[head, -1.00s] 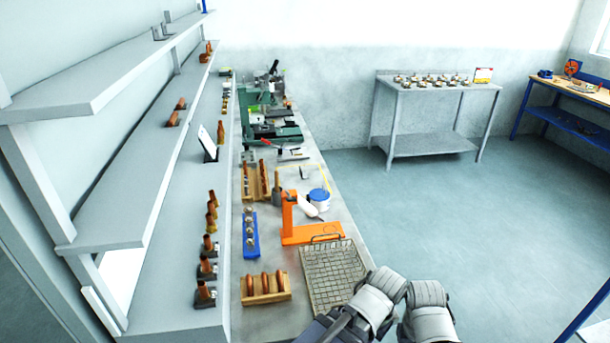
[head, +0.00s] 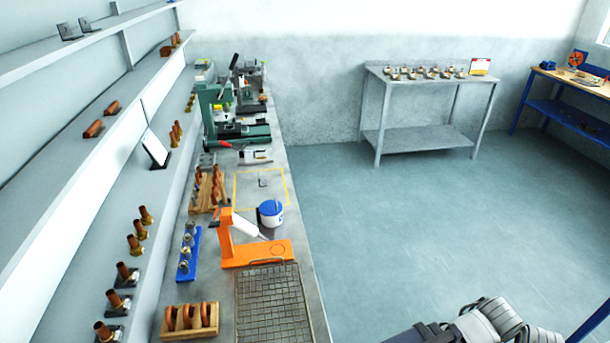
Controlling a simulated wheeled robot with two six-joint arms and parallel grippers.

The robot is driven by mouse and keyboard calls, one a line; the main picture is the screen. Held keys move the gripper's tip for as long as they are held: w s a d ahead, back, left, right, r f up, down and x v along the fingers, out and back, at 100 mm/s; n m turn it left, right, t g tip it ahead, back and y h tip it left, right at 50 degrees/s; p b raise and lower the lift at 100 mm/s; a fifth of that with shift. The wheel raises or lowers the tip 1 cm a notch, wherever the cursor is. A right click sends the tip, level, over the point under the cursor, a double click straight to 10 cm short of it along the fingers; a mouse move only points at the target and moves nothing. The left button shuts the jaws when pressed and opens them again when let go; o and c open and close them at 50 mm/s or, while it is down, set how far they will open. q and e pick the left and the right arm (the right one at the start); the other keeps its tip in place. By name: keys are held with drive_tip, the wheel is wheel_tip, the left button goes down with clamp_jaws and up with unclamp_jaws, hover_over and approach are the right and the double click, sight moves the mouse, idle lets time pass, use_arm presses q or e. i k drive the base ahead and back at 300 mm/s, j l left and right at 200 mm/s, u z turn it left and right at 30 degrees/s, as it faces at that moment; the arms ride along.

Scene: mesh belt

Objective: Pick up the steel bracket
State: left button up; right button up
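Which of these the task means cannot be told. Grey and white links of my arms show at the bottom right, over the floor and apart from the bench. Neither gripper's fingers are in view.
On the bench (head: 308,290) are a wire mesh tray (head: 272,305), an orange stand (head: 258,254), a blue and white tub (head: 271,213), wooden racks and a green machine (head: 212,105). Copper-topped fittings line the left shelf. A grey table (head: 430,82) stands at the back; the floor between is open.

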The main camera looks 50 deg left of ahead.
sight(263, 182)
drive_tip(key=i+l+u, duration=0.1)
drive_tip(key=i, duration=0.55)
drive_tip(key=i+l+u, duration=0.1)
drive_tip(key=i+u, duration=0.15)
drive_tip(key=u, duration=0.25)
drive_tip(key=i+l+u, duration=0.15)
drive_tip(key=u, duration=0.35)
drive_tip(key=i+l+u, duration=0.25)
drive_tip(key=u, duration=0.2)
drive_tip(key=i+l+u, duration=0.1)
drive_tip(key=l+u, duration=0.25)
drive_tip(key=u, duration=0.15)
drive_tip(key=i+l+u, duration=0.1)
drive_tip(key=l+u, duration=0.25)
drive_tip(key=u, duration=0.15)
drive_tip(key=i+l, duration=0.35)
drive_tip(key=i+j+u, duration=0.05)
drive_tip(key=i, duration=0.05)
